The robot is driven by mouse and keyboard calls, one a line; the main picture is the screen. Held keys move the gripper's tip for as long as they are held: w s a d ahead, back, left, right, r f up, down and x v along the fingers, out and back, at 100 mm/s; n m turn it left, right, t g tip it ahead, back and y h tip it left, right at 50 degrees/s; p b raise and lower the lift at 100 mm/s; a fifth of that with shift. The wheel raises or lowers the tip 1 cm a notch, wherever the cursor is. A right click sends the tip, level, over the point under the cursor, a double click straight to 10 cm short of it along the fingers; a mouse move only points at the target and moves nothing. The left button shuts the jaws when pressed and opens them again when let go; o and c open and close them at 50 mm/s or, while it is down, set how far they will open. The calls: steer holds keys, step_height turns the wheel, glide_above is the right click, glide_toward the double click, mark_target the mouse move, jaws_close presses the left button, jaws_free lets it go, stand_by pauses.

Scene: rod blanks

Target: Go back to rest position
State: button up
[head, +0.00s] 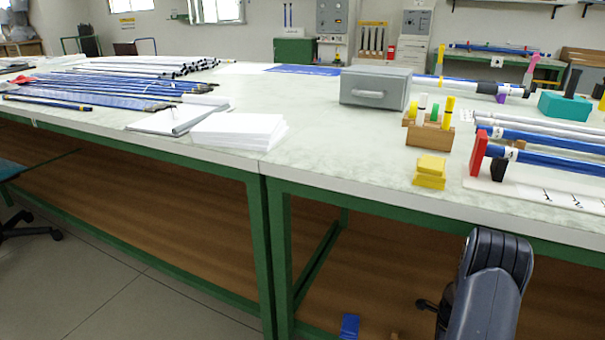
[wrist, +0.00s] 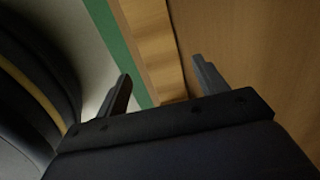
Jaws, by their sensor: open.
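My gripper (wrist: 162,85) shows in the wrist view with its two dark fingers spread apart and nothing between them. Beyond the fingers are a brown wooden surface (wrist: 235,35) and a green bar (wrist: 112,40). In the head view a grey link of my arm stands at the lower right, in front of the table's front edge; the fingers do not show there. A dark curved body fills the left of the wrist view.
A long table (head: 330,130) with a green frame (head: 262,215) crosses the head view. Blue rods (head: 110,85), a paper stack (head: 238,130), a grey box (head: 376,88), yellow blocks (head: 430,170) and a rod holder (head: 480,150) lie on it.

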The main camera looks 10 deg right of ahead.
step_height(320, 180, down, 4)
steer(key=shift+f+b, duration=0.1)
steer(key=shift+b, duration=0.55)
steer(key=shift+r+p, duration=1.25)
steer(key=shift+r, duration=1.15)
steer(key=shift+f, duration=0.1)
